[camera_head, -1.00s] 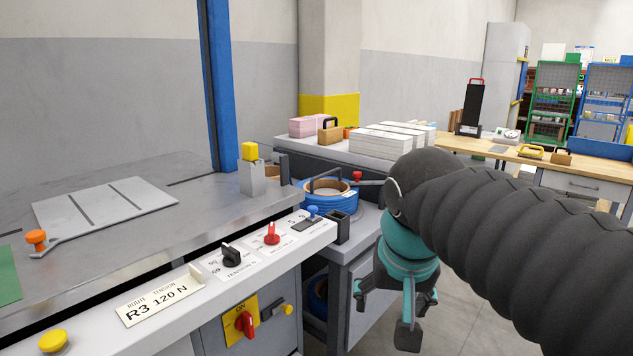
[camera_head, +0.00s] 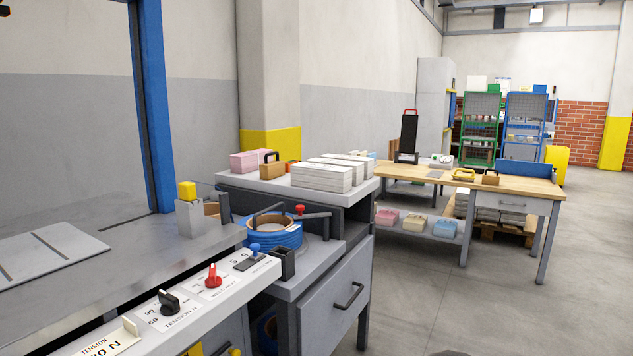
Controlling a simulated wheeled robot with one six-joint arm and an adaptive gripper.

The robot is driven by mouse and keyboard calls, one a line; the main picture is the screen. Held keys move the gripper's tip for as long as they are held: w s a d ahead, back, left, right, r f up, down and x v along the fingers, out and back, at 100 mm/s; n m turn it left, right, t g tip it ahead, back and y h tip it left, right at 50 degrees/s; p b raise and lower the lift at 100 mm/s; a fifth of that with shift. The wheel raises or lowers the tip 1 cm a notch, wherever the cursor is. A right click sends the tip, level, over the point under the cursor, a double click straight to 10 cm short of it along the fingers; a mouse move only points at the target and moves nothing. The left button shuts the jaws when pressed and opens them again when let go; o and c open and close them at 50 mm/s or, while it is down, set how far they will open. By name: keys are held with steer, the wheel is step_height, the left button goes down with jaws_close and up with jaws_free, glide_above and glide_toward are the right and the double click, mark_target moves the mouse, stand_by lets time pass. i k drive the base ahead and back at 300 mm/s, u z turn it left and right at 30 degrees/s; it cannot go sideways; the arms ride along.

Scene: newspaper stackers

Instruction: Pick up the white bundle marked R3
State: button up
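Several white bundles (camera_head: 321,176) lie side by side on the grey cabinet top at the middle of the view. They look like flat stacks of paper. No R3 mark can be read on any of them from here, so I cannot tell which one carries it. My gripper is out of view.
A pink bundle (camera_head: 248,161) and a brown block with a dark handle (camera_head: 272,167) sit left of the white bundles. A blue strap coil (camera_head: 272,233) stands in front, beside the machine's control panel (camera_head: 200,300). A wooden workbench (camera_head: 440,178) is behind. The floor (camera_head: 440,300) at right is clear.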

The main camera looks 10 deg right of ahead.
mark_target(336, 179)
steer(key=z, duration=0.6)
steer(key=i, duration=1.3)
steer(key=u, duration=0.65)
